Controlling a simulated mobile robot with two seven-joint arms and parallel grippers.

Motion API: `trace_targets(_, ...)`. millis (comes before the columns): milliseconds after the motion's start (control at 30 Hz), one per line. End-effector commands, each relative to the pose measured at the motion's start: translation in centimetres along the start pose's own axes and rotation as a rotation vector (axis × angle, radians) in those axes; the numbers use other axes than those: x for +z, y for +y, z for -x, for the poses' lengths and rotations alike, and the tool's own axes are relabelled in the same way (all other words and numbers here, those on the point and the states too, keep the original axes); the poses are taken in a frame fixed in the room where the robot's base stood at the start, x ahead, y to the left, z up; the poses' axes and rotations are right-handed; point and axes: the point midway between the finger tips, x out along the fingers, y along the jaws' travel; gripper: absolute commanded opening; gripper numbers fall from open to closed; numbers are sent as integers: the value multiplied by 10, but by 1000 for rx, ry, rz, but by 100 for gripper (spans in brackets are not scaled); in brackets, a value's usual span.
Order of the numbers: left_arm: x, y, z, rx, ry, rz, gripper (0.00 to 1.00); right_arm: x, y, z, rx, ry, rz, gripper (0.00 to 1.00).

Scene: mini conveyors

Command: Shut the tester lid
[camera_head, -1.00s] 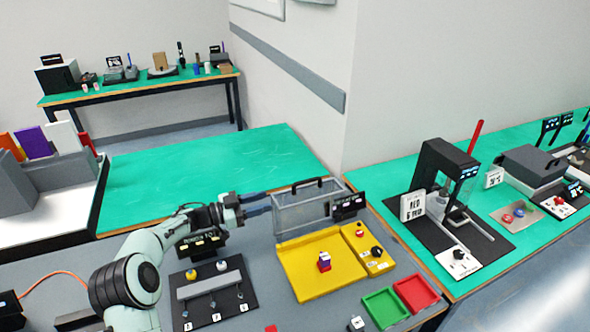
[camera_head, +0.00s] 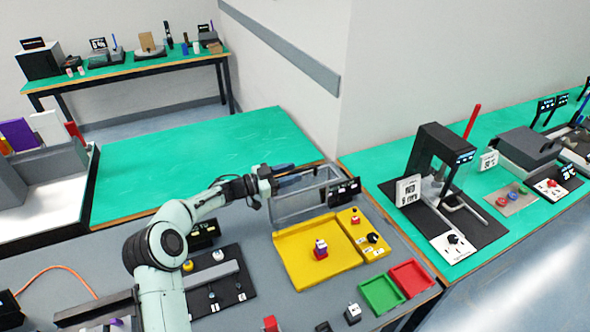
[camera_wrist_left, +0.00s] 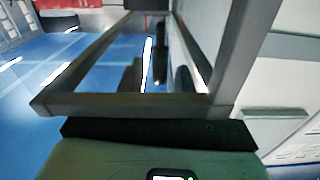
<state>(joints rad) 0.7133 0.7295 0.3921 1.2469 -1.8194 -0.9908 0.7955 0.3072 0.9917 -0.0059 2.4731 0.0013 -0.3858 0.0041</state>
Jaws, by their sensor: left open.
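The tester has a yellow tray (camera_head: 295,262) on the grey table, with a small red, white and purple block (camera_head: 320,249) in it. Its clear, grey-framed lid (camera_head: 290,211) stands raised along the tray's back edge. My left gripper (camera_head: 298,176) is open at the top of the lid, seemingly on its far side; I cannot tell whether it touches. In the left wrist view the lid frame (camera_wrist_left: 130,104) lies close across the picture, and dark fingers (camera_wrist_left: 145,75) show through the panel. The lid's top handle is not clear now. My right gripper is not in view.
A small dark display (camera_head: 343,192) stands at the lid's right end. A yellow control panel (camera_head: 366,240) with knobs adjoins the tray. Green (camera_head: 381,294) and red (camera_head: 411,278) trays lie in front. A green table (camera_head: 190,160) behind is clear.

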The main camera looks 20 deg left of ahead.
Motion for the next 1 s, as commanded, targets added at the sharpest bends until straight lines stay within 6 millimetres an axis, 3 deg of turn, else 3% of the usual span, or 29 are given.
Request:
trace_targets(200, 0, -1, -18, -1, 1, 0, 40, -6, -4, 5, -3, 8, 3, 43)
trace_targets(500, 1, 0, -19, -1, -1, 0, 40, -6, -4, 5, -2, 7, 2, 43)
trace_targets(633, 1, 0, -19, -1, 0, 0, 0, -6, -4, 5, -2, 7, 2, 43)
trace_targets(1000, 0, 3, -19, 0, 0, -1, 0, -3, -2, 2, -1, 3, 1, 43)
